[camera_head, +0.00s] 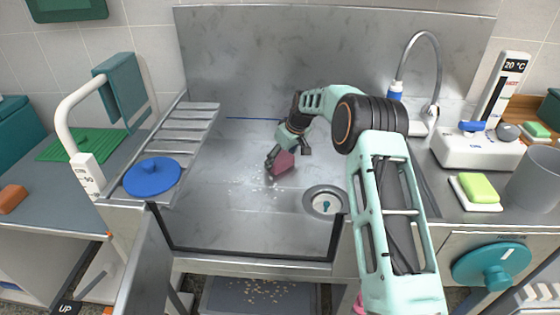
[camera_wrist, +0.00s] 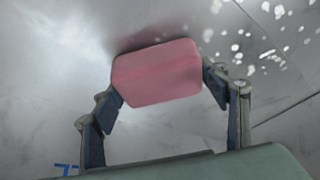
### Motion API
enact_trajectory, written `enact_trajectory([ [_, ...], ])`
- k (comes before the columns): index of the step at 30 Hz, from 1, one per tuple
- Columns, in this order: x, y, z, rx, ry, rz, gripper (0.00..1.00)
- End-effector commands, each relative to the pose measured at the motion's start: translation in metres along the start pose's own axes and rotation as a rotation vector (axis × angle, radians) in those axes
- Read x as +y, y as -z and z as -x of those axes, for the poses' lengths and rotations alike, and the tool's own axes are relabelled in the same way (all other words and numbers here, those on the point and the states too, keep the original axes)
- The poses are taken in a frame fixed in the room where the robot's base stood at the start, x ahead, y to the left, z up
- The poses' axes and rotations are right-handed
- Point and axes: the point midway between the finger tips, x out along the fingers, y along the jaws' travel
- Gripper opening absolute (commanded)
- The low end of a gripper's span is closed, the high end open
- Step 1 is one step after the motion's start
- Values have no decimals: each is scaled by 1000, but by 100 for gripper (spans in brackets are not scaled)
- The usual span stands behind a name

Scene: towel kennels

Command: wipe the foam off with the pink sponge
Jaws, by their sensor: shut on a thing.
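The pink sponge (camera_head: 284,163) is at the middle of the steel tub floor (camera_head: 225,180), in the jaws of my gripper (camera_head: 287,158). In the wrist view the sponge (camera_wrist: 157,73) sits between both fingers, which press on its sides. It appears to be touching or very near the metal; I cannot tell which. White foam spots (camera_wrist: 265,45) lie on the metal to the right of the sponge in the wrist view. In the head view small pale foam specks (camera_head: 262,188) lie just left of and below the sponge.
A round drain (camera_head: 325,202) with a teal piece in it is right of the sponge. A slatted rack (camera_head: 185,130) and blue disc (camera_head: 152,177) are at left. A tap (camera_head: 437,80) rises at the back right. A green sponge (camera_head: 478,187) lies on a right-hand dish.

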Motion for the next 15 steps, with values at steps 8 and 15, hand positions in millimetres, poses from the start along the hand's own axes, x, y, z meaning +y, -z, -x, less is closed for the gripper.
enact_trajectory([
  [8, -11, 11, -6, 1, 0, 2, 49],
  [15, -19, 14, -9, -1, 0, 1, 49],
])
